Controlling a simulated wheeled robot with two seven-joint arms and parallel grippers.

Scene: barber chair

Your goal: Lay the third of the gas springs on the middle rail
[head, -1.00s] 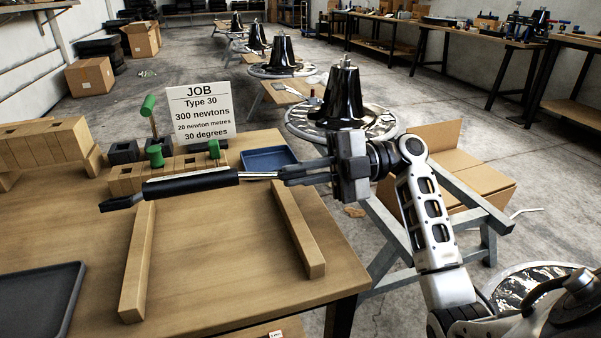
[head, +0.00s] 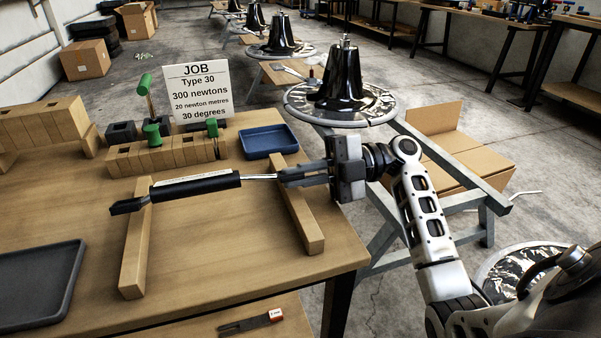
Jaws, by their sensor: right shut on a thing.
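A gas spring with a black body (head: 210,187), a pale label and a thin bright rod lies level across the picture. My right gripper (head: 284,176) is shut on its rod end at the right. Its black end fitting (head: 128,206) sticks out past the left wooden rail (head: 136,255). The spring crosses above or on that rail, and its rod end is over the right wooden rail (head: 306,225). I cannot tell whether it touches either rail. Only these two rails show on the table; I see no separate middle one. My left gripper is not in view.
A JOB card (head: 199,93) stands behind a wooden block row (head: 165,158) with green-handled tools. A blue tray (head: 268,142) sits at the back right and a dark tray (head: 35,285) at front left. A slotted wooden rack (head: 45,122) is at far left. The tabletop between the rails is clear.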

